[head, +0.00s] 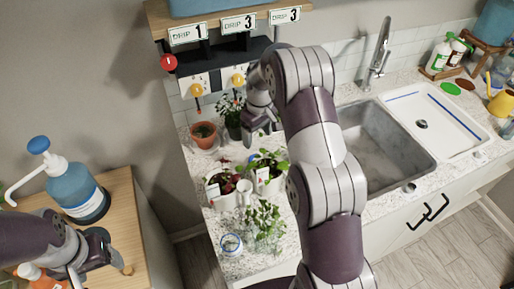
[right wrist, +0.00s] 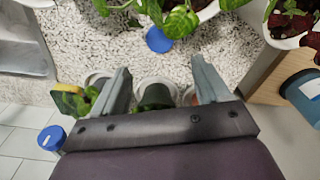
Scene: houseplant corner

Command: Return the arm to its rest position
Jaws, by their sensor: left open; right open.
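My right arm reaches up through the middle of the head view. Its gripper (head: 257,135) is over the back part of the speckled counter (head: 221,248), beside a dark pot with a plant (head: 233,119). In the right wrist view my right gripper (right wrist: 163,78) has its two grey fingers spread wide. A pale round item with green (right wrist: 155,93) shows between and below the fingers; I cannot tell whether anything touches it. My left gripper (head: 101,250) is at the lower left of the head view, open, near a blue pump bottle (head: 81,192).
A terracotta pot (head: 204,135) and several leafy plants stand on the counter's left part. A shelf with drip signs (head: 238,24) hangs above. A sink (head: 381,145) lies to the right of my right arm. A wooden side table (head: 122,200) is at the left.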

